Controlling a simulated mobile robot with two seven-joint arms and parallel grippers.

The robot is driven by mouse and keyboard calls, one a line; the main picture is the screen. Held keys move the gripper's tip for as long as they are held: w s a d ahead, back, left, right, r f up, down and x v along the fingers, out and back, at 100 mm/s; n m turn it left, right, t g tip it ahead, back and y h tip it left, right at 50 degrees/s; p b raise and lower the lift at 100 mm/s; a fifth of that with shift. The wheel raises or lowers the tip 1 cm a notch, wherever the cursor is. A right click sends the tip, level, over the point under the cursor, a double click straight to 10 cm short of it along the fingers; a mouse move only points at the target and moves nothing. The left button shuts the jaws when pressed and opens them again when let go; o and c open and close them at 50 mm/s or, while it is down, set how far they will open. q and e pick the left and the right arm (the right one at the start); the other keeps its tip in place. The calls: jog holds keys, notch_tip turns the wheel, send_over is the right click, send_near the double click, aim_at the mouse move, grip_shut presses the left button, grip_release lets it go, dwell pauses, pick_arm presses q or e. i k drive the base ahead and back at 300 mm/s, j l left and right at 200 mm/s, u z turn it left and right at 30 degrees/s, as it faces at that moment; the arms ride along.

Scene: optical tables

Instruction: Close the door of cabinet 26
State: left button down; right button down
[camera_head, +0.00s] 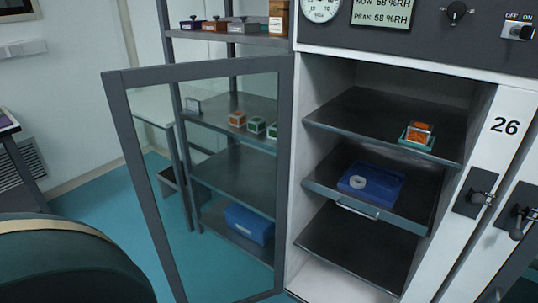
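Cabinet 26 (506,128) stands at the right, with its number on the white front frame. Its glass door (113,118) has a dark grey frame and is hinged at the cabinet's left side. The door stands wide open, swung out to the left, and a shelf rack shows through the glass. Neither gripper is in view.
A metal shelf rack (229,40) with small boxes and a blue bin (249,223) stands behind the door. A dark rounded shape fills the lower left corner. A dark table edge (22,165) is at the far left. Blue-green floor (88,200) is clear left of the door.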

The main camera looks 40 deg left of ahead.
aim_at(115, 82)
jog(key=j+z, duration=0.1)
jog(key=j, duration=0.3)
jog(key=k+j+z, duration=0.1)
jog(key=j, duration=0.3)
jog(key=k+j+z, duration=0.1)
jog(key=j, duration=0.3)
jog(key=k+j+z, duration=0.1)
jog(key=j, duration=0.25)
jog(key=k+j+z, duration=0.15)
jog(key=j, duration=0.25)
jog(key=k+j+z, duration=0.1)
jog(key=j, duration=0.25)
jog(key=k+j+z, duration=0.1)
jog(key=k+j, duration=0.15)
jog(key=j+z, duration=0.1)
jog(key=j, duration=0.3)
jog(key=k+j+z, duration=0.15)
jog(key=j, duration=0.2)
jog(key=k+j+z, duration=0.1)
jog(key=j, duration=0.3)
jog(key=j+z, duration=0.3)
jog(key=j, duration=0.75)
jog(key=k+j+z, duration=0.1)
jog(key=k+j, duration=0.3)
jog(key=j, duration=0.15)
jog(key=k, duration=0.45)
jog(key=i, duration=0.85)
